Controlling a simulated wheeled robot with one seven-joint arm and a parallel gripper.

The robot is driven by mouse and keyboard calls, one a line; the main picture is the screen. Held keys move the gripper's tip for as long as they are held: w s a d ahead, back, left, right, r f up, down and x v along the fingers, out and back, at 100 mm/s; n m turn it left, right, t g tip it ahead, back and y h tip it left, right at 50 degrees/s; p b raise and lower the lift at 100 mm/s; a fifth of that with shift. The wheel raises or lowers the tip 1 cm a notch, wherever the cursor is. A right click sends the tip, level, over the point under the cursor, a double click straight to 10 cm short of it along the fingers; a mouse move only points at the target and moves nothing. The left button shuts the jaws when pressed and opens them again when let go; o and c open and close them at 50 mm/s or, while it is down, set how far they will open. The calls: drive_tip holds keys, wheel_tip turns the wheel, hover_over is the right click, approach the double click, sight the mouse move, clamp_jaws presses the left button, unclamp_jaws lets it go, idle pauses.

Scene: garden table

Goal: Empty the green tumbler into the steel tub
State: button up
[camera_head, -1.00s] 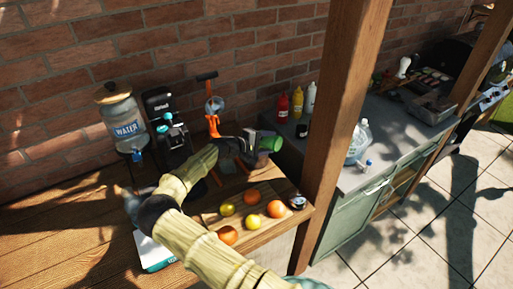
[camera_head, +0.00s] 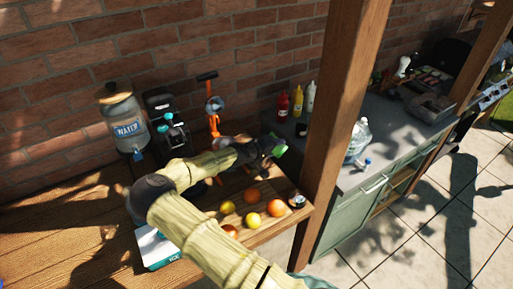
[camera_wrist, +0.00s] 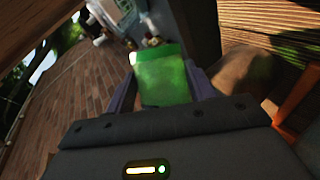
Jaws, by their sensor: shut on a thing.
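My gripper (camera_head: 272,148) is shut on the green tumbler (camera_head: 281,149), at the right end of the wooden table near the post. In the wrist view the tumbler (camera_wrist: 162,80) sits between the two fingers. In the head view only a small green part shows past the gripper; its mouth and contents cannot be made out. A grey metal container (camera_head: 432,108), which looks like the steel tub, stands on the far counter near the grill, well apart from my gripper. Its inside is not clear.
Oranges (camera_head: 275,207) and yellow fruit lie on the wooden table (camera_head: 60,235) below my arm. An orange-framed press (camera_head: 213,125) stands behind. A thick wooden post (camera_head: 335,130) rises between gripper and grey counter (camera_head: 385,150), which holds bottles and a clear jug (camera_head: 358,140).

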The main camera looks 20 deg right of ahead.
drive_tip(key=shift+r+m+t+y+b, duration=0.6)
drive_tip(key=shift+m+t+y+b, duration=0.15)
drive_tip(key=shift+m, duration=0.35)
drive_tip(key=f+b, duration=0.1)
drive_tip(key=m+t+b, duration=0.1)
drive_tip(key=b, duration=0.1)
drive_tip(key=shift+s+d+f+y, duration=0.2)
drive_tip(key=shift+s+f+y, duration=0.05)
drive_tip(key=shift+f, duration=0.1)
drive_tip(key=f+b, duration=0.2)
drive_tip(key=b, duration=0.1)
drive_tip(key=f+m+b, duration=0.1)
drive_tip(key=shift+s+d+f+t+b, duration=0.2)
drive_tip(key=shift+s+d+t+b, duration=0.1)
drive_tip(key=shift+s+t+b, duration=0.1)
drive_tip(key=s+f+m+t+b, duration=0.1)
drive_tip(key=b, duration=0.2)
drive_tip(key=shift+d+y+b, duration=0.35)
drive_tip(key=shift+y, duration=0.05)
drive_tip(key=m+b, duration=0.1)
drive_tip(key=b, duration=0.2)
drive_tip(key=shift+s+d+r+t, duration=0.3)
drive_tip(key=shift+s+r+t, duration=0.05)
drive_tip(key=shift+s+d+r+m+t+y+b, duration=0.2)
drive_tip(key=shift+s+r+m+t+b, duration=0.15)
drive_tip(key=shift+r+b, duration=0.35)
drive_tip(key=shift+s+d+r+m+t+y+b, duration=0.15)
drive_tip(key=shift+r+m+t+y+b, duration=0.1)
drive_tip(key=shift+r+m+b, duration=0.35)
drive_tip(key=shift+r, duration=0.15)
